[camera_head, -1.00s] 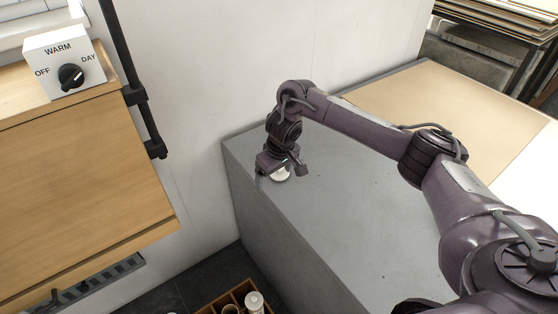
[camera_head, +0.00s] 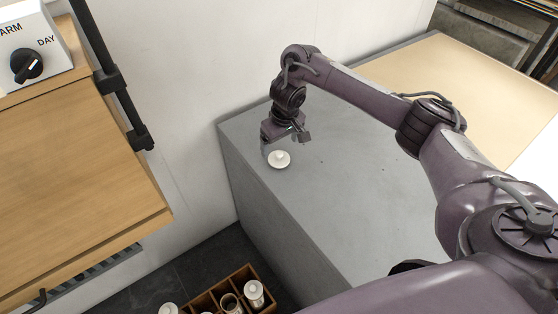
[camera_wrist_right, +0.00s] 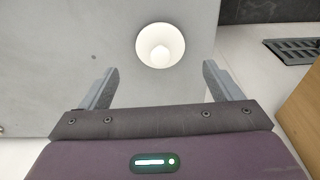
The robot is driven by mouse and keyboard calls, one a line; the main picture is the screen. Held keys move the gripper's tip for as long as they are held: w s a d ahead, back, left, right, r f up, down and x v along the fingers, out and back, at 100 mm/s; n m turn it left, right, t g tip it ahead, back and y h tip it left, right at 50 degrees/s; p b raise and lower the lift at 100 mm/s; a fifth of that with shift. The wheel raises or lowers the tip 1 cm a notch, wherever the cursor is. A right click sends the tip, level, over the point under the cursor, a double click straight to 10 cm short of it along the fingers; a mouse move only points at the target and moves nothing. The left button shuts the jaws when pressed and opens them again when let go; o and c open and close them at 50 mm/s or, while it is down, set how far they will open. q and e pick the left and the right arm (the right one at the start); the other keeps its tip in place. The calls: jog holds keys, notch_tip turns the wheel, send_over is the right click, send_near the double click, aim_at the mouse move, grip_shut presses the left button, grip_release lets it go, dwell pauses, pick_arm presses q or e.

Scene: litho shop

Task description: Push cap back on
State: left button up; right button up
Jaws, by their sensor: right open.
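A round white cap (camera_head: 279,159) with a small knob on top lies on the grey worktop (camera_head: 340,200) near its left edge. My right gripper (camera_head: 286,140) is above and just behind the cap in the head view, open and empty. In the right wrist view the cap (camera_wrist_right: 160,46) shows ahead of the two spread fingers (camera_wrist_right: 160,90), apart from both. A wooden crate (camera_head: 232,284) at the bottom holds bottles; one with a white top (camera_head: 254,290) stands in a compartment beside an open-mouthed container (camera_head: 230,304). My left gripper is not in view.
A wooden cabinet (camera_head: 75,150) with a white dial box (camera_head: 30,45) stands at the left, beside a black vertical pole (camera_head: 105,75). A tan board (camera_head: 480,90) covers the worktop's far right. The grey top around the cap is clear.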

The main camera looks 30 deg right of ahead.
aim_at(280, 153)
jog(key=shift+r, duration=0.1)
jog(key=shift+f, duration=0.4)
notch_tip(280, 153, down, 4)
jog(key=shift+r+p, duration=0.15)
jog(key=shift+p, duration=0.3)
jog(key=shift+w+a+f, duration=0.1)
jog(key=shift+w+f, duration=0.05)
jog(key=shift+f, duration=0.25)
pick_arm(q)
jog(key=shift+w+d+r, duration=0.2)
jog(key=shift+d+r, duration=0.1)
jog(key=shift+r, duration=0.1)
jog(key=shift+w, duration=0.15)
pick_arm(e)
jog(key=c, duration=1)
